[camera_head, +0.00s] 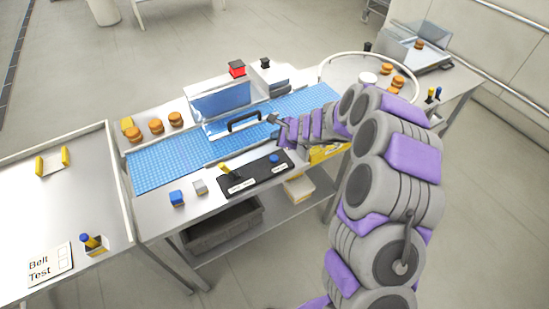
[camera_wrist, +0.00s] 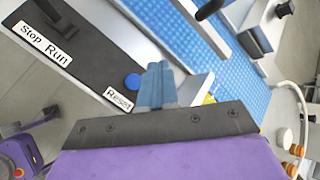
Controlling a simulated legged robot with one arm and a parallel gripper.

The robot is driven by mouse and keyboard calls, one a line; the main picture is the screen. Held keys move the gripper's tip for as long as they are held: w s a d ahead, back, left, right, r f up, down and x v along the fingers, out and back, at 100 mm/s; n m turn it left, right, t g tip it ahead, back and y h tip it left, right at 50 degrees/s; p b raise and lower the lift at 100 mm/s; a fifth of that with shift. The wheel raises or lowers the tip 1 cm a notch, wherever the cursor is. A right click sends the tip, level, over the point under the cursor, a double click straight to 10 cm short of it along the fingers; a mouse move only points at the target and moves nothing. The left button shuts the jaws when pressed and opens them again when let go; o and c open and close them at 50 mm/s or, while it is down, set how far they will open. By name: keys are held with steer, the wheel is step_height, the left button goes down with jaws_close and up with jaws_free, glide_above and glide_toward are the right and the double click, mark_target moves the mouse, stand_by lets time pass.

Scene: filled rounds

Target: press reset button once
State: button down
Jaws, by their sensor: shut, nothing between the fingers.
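The reset button is a round blue button (camera_head: 274,159) on a black control panel (camera_head: 258,176) at the front edge of the belt table. In the wrist view the blue button (camera_wrist: 132,81) sits just left of my fingertips, near a white "Reset" label (camera_wrist: 119,99). My gripper (camera_wrist: 158,70) is shut and empty. In the head view my gripper (camera_head: 274,122) is behind the button, near the blue belt. It appears apart from the button; its height above the panel is hard to judge.
A yellow-handled lever (camera_head: 226,170) stands on the panel's left, by the Stop/Run label (camera_wrist: 44,45). A clear guard with a black handle (camera_head: 244,122) spans the blue belt (camera_head: 165,168). Blue (camera_head: 176,198) and grey (camera_head: 200,187) blocks lie left of the panel.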

steer(key=f+b, duration=0.1)
steer(key=f, duration=0.1)
steer(key=b, duration=0.6)
glide_above(275, 159)
step_height(275, 159, down, 6)
steer(key=shift+a+r, duration=0.1)
steer(key=shift+d+f, duration=0.25)
steer(key=shift+f, duration=0.2)
steer(key=shift+a, duration=0.2)
steer(key=shift+d, duration=0.1)
steer(key=shift+f, duration=0.1)
stand_by(0.8)
steer(key=shift+f+b, duration=0.3)
steer(key=shift+b, duration=0.3)
